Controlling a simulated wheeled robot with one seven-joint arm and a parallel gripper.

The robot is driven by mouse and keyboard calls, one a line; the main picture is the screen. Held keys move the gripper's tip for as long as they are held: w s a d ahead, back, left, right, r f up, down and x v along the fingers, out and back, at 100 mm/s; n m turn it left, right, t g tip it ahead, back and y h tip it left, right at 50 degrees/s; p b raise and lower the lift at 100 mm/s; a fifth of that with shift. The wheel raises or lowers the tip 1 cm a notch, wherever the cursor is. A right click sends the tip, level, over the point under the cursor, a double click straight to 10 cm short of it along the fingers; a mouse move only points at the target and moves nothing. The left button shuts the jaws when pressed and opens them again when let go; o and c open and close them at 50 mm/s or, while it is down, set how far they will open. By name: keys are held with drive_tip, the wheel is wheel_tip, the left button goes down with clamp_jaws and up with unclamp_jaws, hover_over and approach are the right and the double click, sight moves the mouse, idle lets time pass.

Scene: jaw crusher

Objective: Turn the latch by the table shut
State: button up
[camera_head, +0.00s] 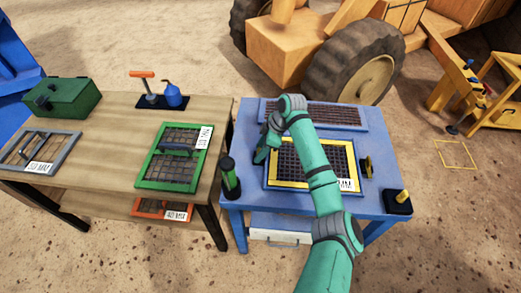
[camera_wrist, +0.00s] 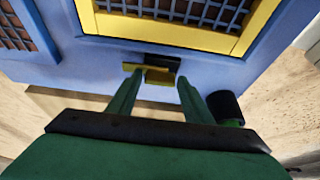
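The latch by the table shows in the wrist view as a yellow handle (camera_wrist: 158,76) on a black mount, on the blue rim beside the yellow-framed screen (camera_wrist: 165,32). My gripper (camera_wrist: 160,80) is open, its two green fingers apart. The left fingertip overlaps the handle's left end; I cannot tell whether it touches. The right fingertip is just right of the handle. In the head view my gripper (camera_head: 261,156) is at the left side of the blue machine (camera_head: 232,206), on the wooden table's side, and this latch is hidden there. A second yellow-and-black latch (camera_head: 367,167) is on the machine's right side.
A black-and-green cylinder (camera_head: 230,180) stands at the machine's front left; it shows near my right finger (camera_wrist: 225,107). The wooden table (camera_head: 110,127) holds a green-framed screen (camera_head: 141,168). A black box with a yellow lever (camera_head: 398,202) is at front right.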

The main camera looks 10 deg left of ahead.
drive_tip(key=c, duration=0.6)
drive_tip(key=shift+c, duration=0.2)
drive_tip(key=shift+m, duration=0.3)
drive_tip(key=m, duration=0.1)
drive_tip(key=m+t, duration=0.1)
drive_tip(key=shift+s+m, duration=0.2)
drive_tip(key=shift+m, duration=0.2)
drive_tip(key=m+t, duration=0.1)
drive_tip(key=m, duration=0.1)
drive_tip(key=m+t, duration=0.1)
drive_tip(key=m, duration=0.1)
drive_tip(key=shift+s+a+h, duration=0.1)
drive_tip(key=shift+a+h, duration=0.05)
drive_tip(key=shift+h, duration=0.25)
drive_tip(key=m, duration=0.3)
drive_tip(key=m+t+h, duration=0.1)
drive_tip(key=m, duration=0.1)
drive_tip(key=shift+s+a+m+h, duration=0.1)
drive_tip(key=shift+a+m+h, duration=0.05)
drive_tip(key=shift+m+h, duration=0.2)
drive_tip(key=shift+m+t+h, duration=0.4)
drive_tip(key=shift+m+h, duration=0.45)
drive_tip(key=shift+m, duration=1.5)
